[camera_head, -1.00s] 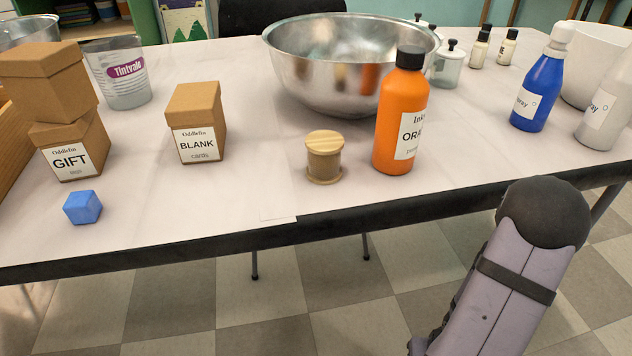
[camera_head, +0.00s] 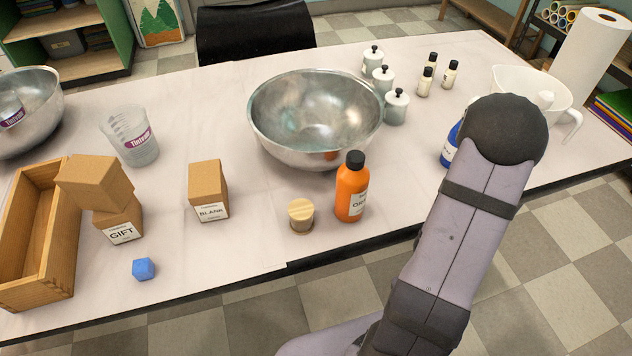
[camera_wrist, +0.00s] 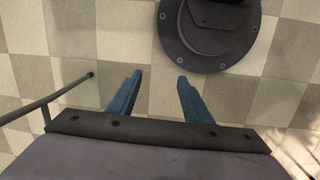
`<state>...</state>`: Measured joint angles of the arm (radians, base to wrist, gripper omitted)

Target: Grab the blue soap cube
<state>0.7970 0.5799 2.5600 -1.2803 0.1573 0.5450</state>
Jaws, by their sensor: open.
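The blue soap cube (camera_head: 143,269) lies on the table near its front edge, at the left in the head view. It stands in front of the GIFT box and apart from it. My gripper (camera_wrist: 156,90) shows in the wrist view with its two blue fingers apart and nothing between them. It points at the checkered floor, and the cube is not in the wrist view. In the head view my arm rises at the right, far from the cube, and the gripper itself does not show there.
Behind the cube are the GIFT box (camera_head: 122,226) with another box on it and a wooden crate (camera_head: 62,262). To the right stand the BLANK box (camera_head: 208,192), a wooden spool (camera_head: 301,215), an orange bottle (camera_head: 351,190) and a steel bowl (camera_head: 270,145). Table between cube and spool is clear.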

